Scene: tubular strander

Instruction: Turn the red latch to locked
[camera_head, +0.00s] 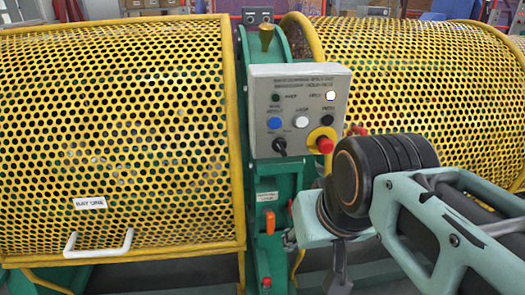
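A small orange-red handle (270,222) sits upright on the green post below the control panel, under a small white label. A red lever-like part (357,130) shows at the edge of the right guard, partly hidden behind my arm. I cannot tell for sure which of the two is the latch. My gripper (314,258) is at the end of my arm, just right of the green post and apart from the orange-red handle in the picture. Its fingers are partly hidden, so its opening and anything in it cannot be made out.
A grey control panel (262,100) with buttons, a black selector and a red emergency stop (324,145) stands above. Yellow perforated guards fill the left (120,140) and right (430,80). The left guard has a white handle (98,243). A red knob (266,282) sits low on the post.

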